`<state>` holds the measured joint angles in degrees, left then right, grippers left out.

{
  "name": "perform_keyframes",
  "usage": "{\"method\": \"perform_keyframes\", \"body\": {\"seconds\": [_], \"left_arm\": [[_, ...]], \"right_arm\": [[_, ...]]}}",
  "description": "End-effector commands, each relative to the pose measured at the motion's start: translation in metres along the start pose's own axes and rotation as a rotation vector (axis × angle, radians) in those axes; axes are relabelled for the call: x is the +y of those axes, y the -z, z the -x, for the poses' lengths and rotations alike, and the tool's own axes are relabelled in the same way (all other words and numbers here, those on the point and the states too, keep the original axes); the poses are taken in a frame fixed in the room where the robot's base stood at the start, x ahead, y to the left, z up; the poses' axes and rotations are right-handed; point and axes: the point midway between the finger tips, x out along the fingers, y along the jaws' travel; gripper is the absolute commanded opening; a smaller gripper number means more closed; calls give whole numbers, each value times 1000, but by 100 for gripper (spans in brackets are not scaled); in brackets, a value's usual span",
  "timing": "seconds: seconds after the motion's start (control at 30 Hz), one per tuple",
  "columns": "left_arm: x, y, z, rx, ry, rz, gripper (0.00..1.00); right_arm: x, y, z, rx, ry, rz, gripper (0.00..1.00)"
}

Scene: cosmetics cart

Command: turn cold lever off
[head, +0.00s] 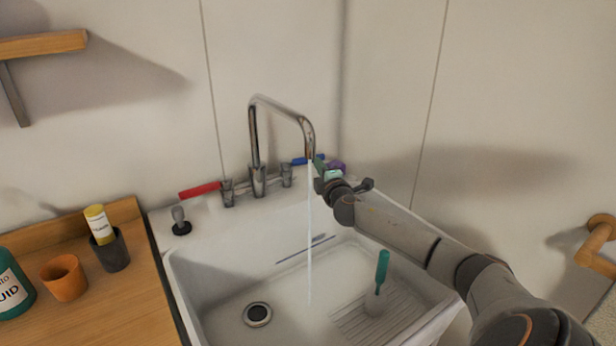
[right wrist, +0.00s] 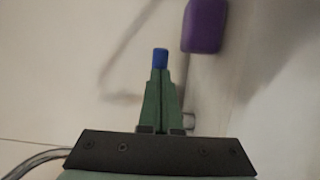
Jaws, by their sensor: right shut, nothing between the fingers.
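The cold lever (head: 307,160) is blue and sits on the right valve of the chrome faucet (head: 258,178). It points to the right, and my right gripper (head: 319,163) hides part of it. Water (head: 310,225) runs from the spout into the sink. In the right wrist view, the blue lever end (right wrist: 160,58) shows just past the closed fingertips of my right gripper (right wrist: 160,75); I cannot tell whether they touch. The gripper is shut and empty. The red lever (head: 200,190) points left from the left valve. My left gripper is not in view.
A purple object (head: 337,167) sits behind my right gripper, also in the right wrist view (right wrist: 203,26). The white sink (head: 215,290) holds a green-handled brush (head: 381,270). A wooden counter (head: 120,300) with cups and a bottle stands at left.

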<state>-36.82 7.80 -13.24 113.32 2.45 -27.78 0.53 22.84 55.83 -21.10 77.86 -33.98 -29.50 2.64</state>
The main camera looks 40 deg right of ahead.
Motion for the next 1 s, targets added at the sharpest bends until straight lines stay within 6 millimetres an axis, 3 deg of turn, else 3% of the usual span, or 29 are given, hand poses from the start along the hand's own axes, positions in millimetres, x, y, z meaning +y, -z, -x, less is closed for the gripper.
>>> {"method": "perform_keyframes", "body": {"seconds": [0.4,1.0], "left_arm": [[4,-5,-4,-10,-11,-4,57],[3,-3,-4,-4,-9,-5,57]], "right_arm": [[0,-4,-17,-3,0,-2,0],[2,-6,-19,-6,-2,-2,0]]}}
